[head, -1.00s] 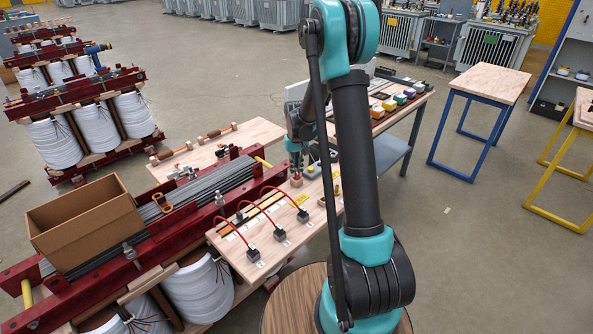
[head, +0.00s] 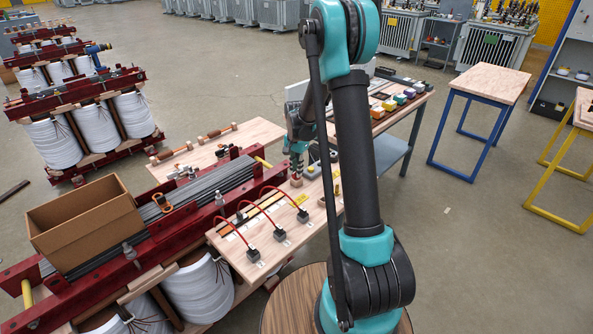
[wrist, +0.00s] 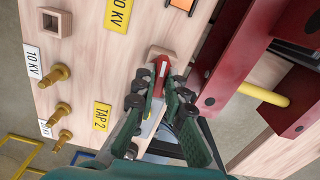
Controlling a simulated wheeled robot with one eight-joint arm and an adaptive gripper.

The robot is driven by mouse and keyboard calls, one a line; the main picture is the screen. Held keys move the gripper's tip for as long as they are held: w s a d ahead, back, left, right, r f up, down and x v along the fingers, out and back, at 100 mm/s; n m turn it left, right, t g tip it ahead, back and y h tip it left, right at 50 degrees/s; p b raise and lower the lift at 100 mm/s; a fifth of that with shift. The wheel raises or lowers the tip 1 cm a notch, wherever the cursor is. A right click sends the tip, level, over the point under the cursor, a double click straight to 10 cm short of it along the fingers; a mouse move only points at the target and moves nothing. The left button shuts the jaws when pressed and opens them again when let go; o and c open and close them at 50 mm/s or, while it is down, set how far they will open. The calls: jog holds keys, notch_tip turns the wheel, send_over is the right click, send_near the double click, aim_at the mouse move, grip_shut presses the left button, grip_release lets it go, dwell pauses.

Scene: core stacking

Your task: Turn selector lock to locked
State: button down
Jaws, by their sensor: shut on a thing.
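The selector lock, by its place between my jaws, shows as a small red piece (wrist: 160,66) beside a small wooden block (wrist: 157,52) on the pale wooden board (wrist: 88,90). My gripper (wrist: 161,80) is shut on the red piece in the wrist view. The fingers hide most of it, and I cannot read its lock position. In the head view my gripper (head: 297,164) points down at the board's far end, low over a small wooden block (head: 296,181).
A dark red beam (wrist: 212,70) runs beside the board. A cardboard box (head: 85,225) and red cables (head: 232,233) are to the left.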

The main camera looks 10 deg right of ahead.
jog(key=shift+m, duration=0.6)
jog(key=c, duration=1.6)
grip_release()
notch_tip(320, 180, up, 12)
jog(key=s+d+f+n+t, duration=0.1)
jog(key=s+n, duration=0.2)
jog(key=s, duration=0.7)
jog(key=s+d+f+n+t, duration=0.1)
jog(key=s+n, duration=0.3)
jog(key=s, duration=0.6)
jog(key=s+d+f+n+t, duration=0.2)
jog(key=s+n, duration=0.1)
jog(key=s, duration=0.7)
jog(key=shift+s+f+n, duration=0.2)
jog(key=shift+f+n, duration=0.1)
jog(key=shift+f, duration=0.05)
